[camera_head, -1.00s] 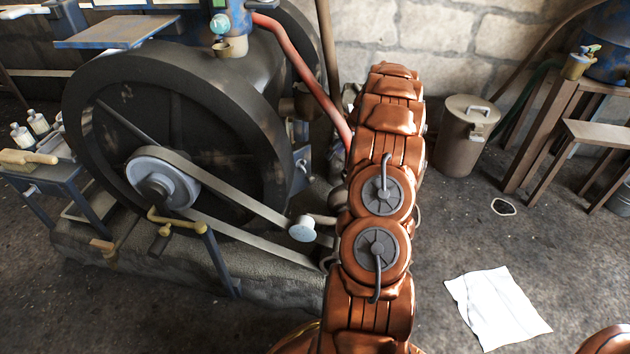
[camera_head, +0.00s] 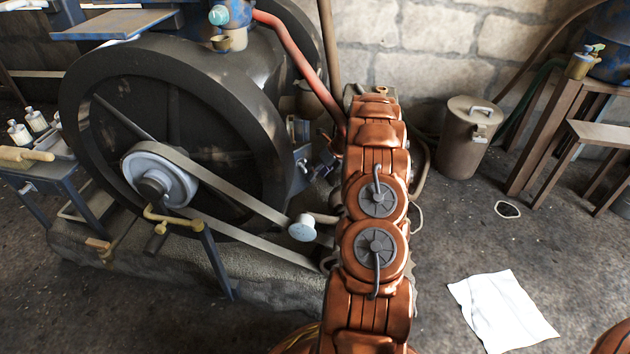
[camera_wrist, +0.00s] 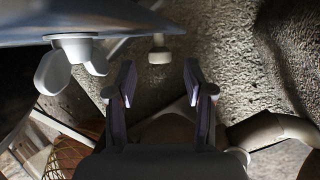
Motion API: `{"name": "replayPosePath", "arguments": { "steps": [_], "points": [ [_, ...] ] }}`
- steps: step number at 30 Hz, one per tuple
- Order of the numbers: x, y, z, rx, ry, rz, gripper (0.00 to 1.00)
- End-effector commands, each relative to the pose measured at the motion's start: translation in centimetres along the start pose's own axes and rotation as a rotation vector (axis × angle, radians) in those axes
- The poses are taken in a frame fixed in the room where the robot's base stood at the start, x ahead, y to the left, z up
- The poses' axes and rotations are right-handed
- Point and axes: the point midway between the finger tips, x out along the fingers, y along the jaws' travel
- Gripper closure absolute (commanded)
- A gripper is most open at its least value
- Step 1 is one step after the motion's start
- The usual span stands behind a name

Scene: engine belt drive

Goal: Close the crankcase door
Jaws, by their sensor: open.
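My gripper (camera_wrist: 160,84) is open and empty in the wrist view, its two dark fingers spread apart. Above and to its left is the underside of a blue-grey panel (camera_wrist: 120,22); I cannot tell for sure whether this is the crankcase door. A pale wing nut (camera_wrist: 72,62) hangs at the panel's lower edge, left of the fingers and apart from them. A small pale knob (camera_wrist: 159,53) shows just beyond the gap between the fingertips. In the head view the engine (camera_head: 240,70) stands left of my copper-coloured arm, which hides my gripper and part of the engine's right side.
The dark flywheel (camera_head: 95,100) with its belt (camera_head: 235,192) is left of my arm. A red pipe (camera_head: 305,70) slopes down behind the arm. A lidded bin (camera_head: 463,145) and wooden stand (camera_head: 540,130) are at right. White paper (camera_head: 503,312) lies on open floor.

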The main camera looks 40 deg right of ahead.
Motion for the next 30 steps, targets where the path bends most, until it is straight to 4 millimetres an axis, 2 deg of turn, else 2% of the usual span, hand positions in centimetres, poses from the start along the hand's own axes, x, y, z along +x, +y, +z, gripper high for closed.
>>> {"name": "replayPosePath", "arguments": {
  "steps": [1,6,14,30],
  "points": [
    [1.1,-0.1,-0.2,0.001,0.002,0.001,0.47],
    [2.6,0.0,-0.2,0.001,0.002,0.003,0.47],
    [2.7,0.1,0.0,0.000,0.001,0.002,0.47],
    [2.7,0.0,0.0,0.000,0.001,0.001,1.00]
  ]
}}
